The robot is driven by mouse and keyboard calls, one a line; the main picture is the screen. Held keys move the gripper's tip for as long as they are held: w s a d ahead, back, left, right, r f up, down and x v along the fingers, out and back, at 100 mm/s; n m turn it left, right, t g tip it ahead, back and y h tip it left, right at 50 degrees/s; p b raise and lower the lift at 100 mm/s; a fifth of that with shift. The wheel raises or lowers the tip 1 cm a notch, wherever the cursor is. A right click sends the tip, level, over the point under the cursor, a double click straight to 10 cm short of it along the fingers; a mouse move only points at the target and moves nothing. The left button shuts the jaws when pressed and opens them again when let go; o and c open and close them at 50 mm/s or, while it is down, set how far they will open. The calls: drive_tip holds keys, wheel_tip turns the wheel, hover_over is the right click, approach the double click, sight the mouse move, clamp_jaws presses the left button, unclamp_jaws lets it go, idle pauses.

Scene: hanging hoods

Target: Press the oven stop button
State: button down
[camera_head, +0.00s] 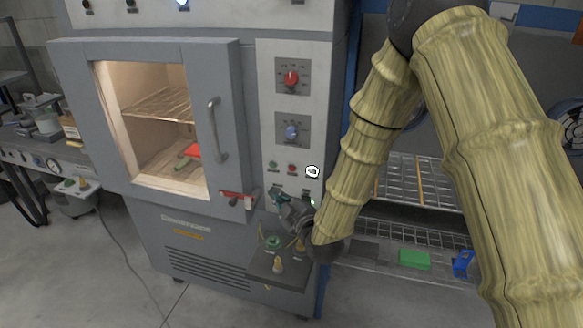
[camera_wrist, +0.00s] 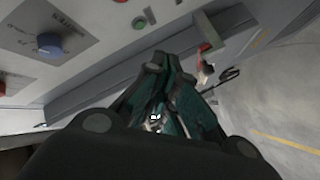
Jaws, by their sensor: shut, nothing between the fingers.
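The oven (camera_head: 225,245) stands upright with a tall front control panel. A small red button (camera_head: 291,169), which looks like the stop button, sits low on the panel between a green button (camera_head: 272,165) and a white round one (camera_head: 312,171). My gripper (camera_head: 279,198) is shut and empty, just below these buttons and close to the panel; I cannot tell whether it touches. In the wrist view my gripper (camera_wrist: 166,65) points at the panel near the green button (camera_wrist: 138,23).
A red knob (camera_head: 291,78) and a blue knob (camera_head: 292,131) are above the buttons. A red latch (camera_head: 236,198) and door handle (camera_head: 215,130) are to the left. A ledge with a green knob (camera_head: 272,242) and brass fittings juts out below. A wire rack (camera_head: 415,182) stands right.

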sight(292, 169)
drive_tip(key=shift+w+a+r, duration=0.2)
drive_tip(key=shift+a+r, duration=0.1)
drive_tip(key=shift+r, duration=0.4)
drive_tip(key=w+d, duration=0.2)
drive_tip(key=w, duration=0.6)
drive_tip(key=shift+w+d, duration=0.2)
drive_tip(key=shift+d, duration=0.2)
drive_tip(key=shift+w+d+b, duration=0.25)
drive_tip(key=shift+w+b, duration=0.25)
drive_tip(key=shift+w, duration=0.25)
idle(1.9)
drive_tip(key=shift+s, duration=0.15)
drive_tip(key=shift+s+a, duration=0.25)
drive_tip(key=shift+s, duration=0.4)
idle(0.3)
